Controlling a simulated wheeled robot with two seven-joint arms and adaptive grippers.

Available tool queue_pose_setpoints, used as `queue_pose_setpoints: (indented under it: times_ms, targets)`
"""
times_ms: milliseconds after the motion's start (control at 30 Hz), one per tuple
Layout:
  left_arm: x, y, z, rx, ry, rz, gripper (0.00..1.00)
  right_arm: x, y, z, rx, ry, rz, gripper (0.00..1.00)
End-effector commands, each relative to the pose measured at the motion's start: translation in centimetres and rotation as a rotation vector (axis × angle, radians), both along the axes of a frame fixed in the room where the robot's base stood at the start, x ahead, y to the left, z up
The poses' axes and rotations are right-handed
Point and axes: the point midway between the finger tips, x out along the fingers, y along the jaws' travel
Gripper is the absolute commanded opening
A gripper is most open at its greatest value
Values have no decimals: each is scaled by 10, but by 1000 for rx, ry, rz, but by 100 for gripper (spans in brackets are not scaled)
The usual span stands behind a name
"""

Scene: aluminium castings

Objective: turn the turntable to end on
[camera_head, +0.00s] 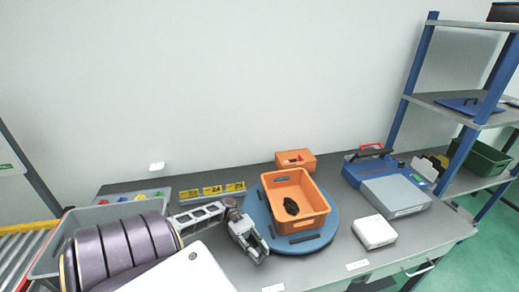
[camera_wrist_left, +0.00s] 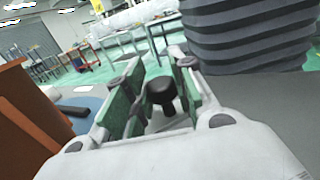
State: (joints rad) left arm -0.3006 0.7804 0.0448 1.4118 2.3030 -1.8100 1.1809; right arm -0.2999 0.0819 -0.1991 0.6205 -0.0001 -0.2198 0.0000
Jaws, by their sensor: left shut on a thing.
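The blue round turntable (camera_head: 332,232) lies on the grey bench, with dark bars on its top. An orange crate (camera_head: 318,226) stands on it with a dark lumpy part (camera_head: 291,207) inside. My left gripper (camera_head: 256,248) is at the turntable's left front edge, pointing down toward the bench front. In the left wrist view, a black knob (camera_wrist_left: 161,91) sits between the green-padded fingers, and the gripper is shut on it. A piece of the blue disc (camera_wrist_left: 82,103) and the crate's orange wall (camera_wrist_left: 28,112) show at left there. My right gripper is out of view.
An orange box (camera_head: 296,160) stands behind the crate. A blue and grey device (camera_head: 395,197) and a white box (camera_head: 374,232) are to the right. Yellow number plates (camera_head: 212,190) and a grey tray (camera_head: 75,222) are at left. Bare bench lies in front of the turntable.

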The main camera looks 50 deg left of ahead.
Motion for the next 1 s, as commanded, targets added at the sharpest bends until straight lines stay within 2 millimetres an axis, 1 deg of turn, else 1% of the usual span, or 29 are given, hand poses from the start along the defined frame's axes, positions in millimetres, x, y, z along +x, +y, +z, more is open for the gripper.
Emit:
queue_pose_setpoints:
  times_ms: [67, 100, 233, 467, 667, 867, 1000]
  targets:
    - [-1, 2, -1, 5, 4, -1, 0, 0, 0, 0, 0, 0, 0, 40]
    - [-1, 2, -1, 5, 4, -1, 29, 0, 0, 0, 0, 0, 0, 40]
    - [-1, 2, -1, 4, 4, -1, 45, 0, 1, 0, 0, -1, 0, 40]
    - [0, 1, 0, 2, 1, 0, 47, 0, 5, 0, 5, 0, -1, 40]
    - [0, 3, 0, 1, 0, 0, 47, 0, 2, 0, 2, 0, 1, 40]
    - [2, 13, 0, 2, 1, 1, 47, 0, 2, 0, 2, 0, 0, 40]
    - [3, 26, 1, 2, 0, 2, 47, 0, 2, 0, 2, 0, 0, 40]
